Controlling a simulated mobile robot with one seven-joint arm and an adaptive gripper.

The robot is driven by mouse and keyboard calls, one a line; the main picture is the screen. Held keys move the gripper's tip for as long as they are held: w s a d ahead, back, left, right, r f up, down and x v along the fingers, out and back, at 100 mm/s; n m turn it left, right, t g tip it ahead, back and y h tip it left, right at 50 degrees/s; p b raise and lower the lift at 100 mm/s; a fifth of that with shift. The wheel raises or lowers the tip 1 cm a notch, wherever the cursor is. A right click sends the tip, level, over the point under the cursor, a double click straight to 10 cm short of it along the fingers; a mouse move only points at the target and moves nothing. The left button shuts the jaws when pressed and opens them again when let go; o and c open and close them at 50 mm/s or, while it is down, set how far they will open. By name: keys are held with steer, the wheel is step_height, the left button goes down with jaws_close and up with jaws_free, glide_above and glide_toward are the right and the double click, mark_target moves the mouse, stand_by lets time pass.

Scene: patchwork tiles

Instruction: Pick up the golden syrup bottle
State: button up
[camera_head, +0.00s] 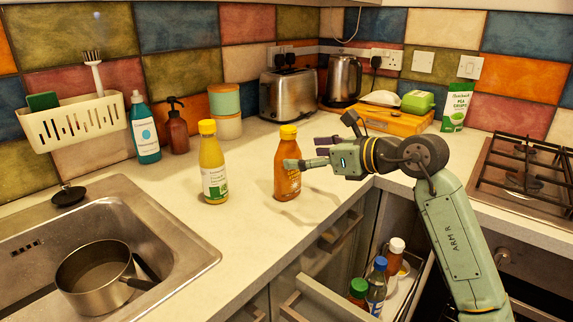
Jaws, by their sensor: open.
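An amber bottle with a yellow cap (286,182), which looks like the golden syrup bottle, stands upright on the pale worktop in the middle of the view. Its label is too small to read. My gripper (302,152) comes in from the right and is open. Its lower green finger overlaps the bottle's right side in the picture; I cannot tell whether it touches. The purple finger is a little above and to the right. The bottle stands free on the worktop.
A yellow bottle with a yellow cap (213,165) stands to the left. The sink (190,258) with a saucepan (95,275) is at front left. An open drawer (325,298) with several bottles lies below the worktop edge. A toaster (288,95) and kettle (344,80) stand behind.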

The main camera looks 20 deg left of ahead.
mark_target(296, 155)
steer(key=p+x, duration=0.1)
steer(key=x, duration=0.1)
steer(key=p+x, duration=0.1)
steer(key=x, duration=0.3)
steer(key=shift+w+f+p, duration=0.2)
steer(key=shift+f+p, duration=0.2)
steer(key=shift+c, duration=0.2)
steer(key=c, duration=1.5)
steer(key=shift+r, duration=0.1)
steer(key=shift+c, duration=0.2)
steer(key=shift+r, duration=0.1)
